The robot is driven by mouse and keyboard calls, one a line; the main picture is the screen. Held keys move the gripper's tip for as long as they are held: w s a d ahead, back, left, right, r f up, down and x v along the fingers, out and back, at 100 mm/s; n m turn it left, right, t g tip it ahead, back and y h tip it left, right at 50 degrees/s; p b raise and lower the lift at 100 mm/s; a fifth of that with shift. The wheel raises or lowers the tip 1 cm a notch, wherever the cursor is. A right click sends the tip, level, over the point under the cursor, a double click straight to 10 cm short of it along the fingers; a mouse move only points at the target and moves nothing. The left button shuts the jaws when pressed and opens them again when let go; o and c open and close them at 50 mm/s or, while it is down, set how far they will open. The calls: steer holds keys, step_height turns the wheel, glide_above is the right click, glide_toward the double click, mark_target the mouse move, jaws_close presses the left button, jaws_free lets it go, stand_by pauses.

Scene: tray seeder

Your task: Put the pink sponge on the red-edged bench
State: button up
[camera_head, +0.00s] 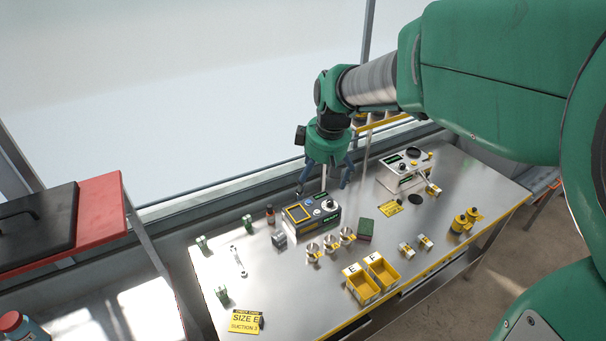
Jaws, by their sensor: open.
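No plainly pink sponge shows. A small block (365,229) with a dark green top and a hint of reddish side lies near the middle of the steel table; it is sponge-like, but too small to be sure. The red-edged bench (103,205) is at the far left, with a red top edge and a black case on it. My gripper (324,187) points down with its blue fingers spread and empty. It appears above the rear of the steel table, over a dark control box, up and left of the block.
The steel table (215,262) has a yellow front edge. A control box (312,214), metal cups (330,244), yellow bins (362,284) and a yellow sign (245,321) stand around the block. A black case (38,230) covers much of the red top.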

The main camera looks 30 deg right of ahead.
steer(key=w+d+f+n+g, duration=0.1)
steer(key=w+d+f, duration=0.2)
steer(key=d+f, duration=0.35)
steer(key=w+d+f+n, duration=0.1)
steer(key=w+d+f, duration=0.35)
steer(key=d, duration=0.35)
steer(key=s+d+f+n+g+y+p, duration=0.1)
steer(key=s+d+f+n, duration=0.1)
steer(key=d+f, duration=1.4)
step_height(320, 180, down, 2)
steer(key=shift+d+f+n, duration=0.15)
steer(key=shift+d+n, duration=0.2)
steer(key=shift+n, duration=0.05)
glide_above(366, 226)
steer(key=shift+s+d+f, duration=0.15)
steer(key=shift+f, duration=2)
steer(key=shift+s+d+f, duration=0.1)
steer(key=shift+s+f, duration=0.05)
steer(key=shift+f, duration=1.95)
steer(key=shift+f, duration=0.1)
steer(key=shift+w+a+f+b, duration=0.1)
steer(key=shift+w+f+b, duration=0.1)
steer(key=shift+f, duration=1.05)
steer(key=shift+w+a+f+b, duration=0.1)
steer(key=shift+f+b, duration=0.1)
steer(key=shift+f, duration=1.05)
